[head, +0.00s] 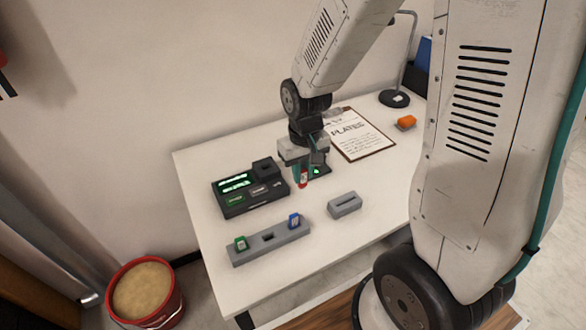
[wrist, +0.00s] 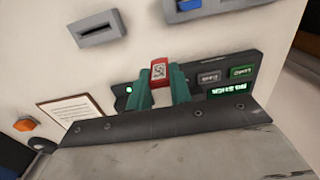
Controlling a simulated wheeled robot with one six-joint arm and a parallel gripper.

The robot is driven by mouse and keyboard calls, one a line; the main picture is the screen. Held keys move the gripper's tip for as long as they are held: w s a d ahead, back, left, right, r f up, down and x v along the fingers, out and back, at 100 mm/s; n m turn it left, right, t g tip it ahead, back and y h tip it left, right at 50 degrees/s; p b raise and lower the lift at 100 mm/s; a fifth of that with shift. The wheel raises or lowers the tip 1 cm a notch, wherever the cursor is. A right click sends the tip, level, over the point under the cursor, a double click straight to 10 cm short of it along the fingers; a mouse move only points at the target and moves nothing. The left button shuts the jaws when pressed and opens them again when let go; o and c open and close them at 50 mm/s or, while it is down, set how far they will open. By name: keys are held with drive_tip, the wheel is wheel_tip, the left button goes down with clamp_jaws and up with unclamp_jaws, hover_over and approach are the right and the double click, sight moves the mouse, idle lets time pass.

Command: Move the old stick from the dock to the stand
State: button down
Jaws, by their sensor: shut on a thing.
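My gripper (head: 302,177) points down over the right end of the black marker console and is shut on a red stick (head: 303,180). In the wrist view the red stick (wrist: 159,72), with a pale printed label, sits between the green fingertips (wrist: 160,85). A small black part with a green light (head: 317,171), seemingly the dock, is right beside the stick; I cannot tell whether the stick still touches it. A long grey rack (head: 252,249) holds a green stick (head: 241,243) and a blue stick (head: 294,221), with an empty middle slot. A small grey block (head: 345,205) has one empty slot.
The black console (head: 228,202) has lit green displays and buttons. A clipboard (head: 362,140), an orange object (head: 406,122) and a lamp base (head: 394,99) are toward the back right. The white table is clear between console, rack and block. A red bucket (head: 145,290) stands on the floor.

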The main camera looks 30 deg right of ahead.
drive_tip(key=shift+s, duration=0.45)
drive_tip(key=shift+a, duration=0.1)
drive_tip(key=shift+r, duration=0.1)
drive_tip(key=shift+r, duration=0.9)
drive_tip(key=shift+a, duration=0.15)
drive_tip(key=s+a, duration=0.2)
drive_tip(key=a, duration=0.4)
drive_tip(key=shift+s, duration=0.25)
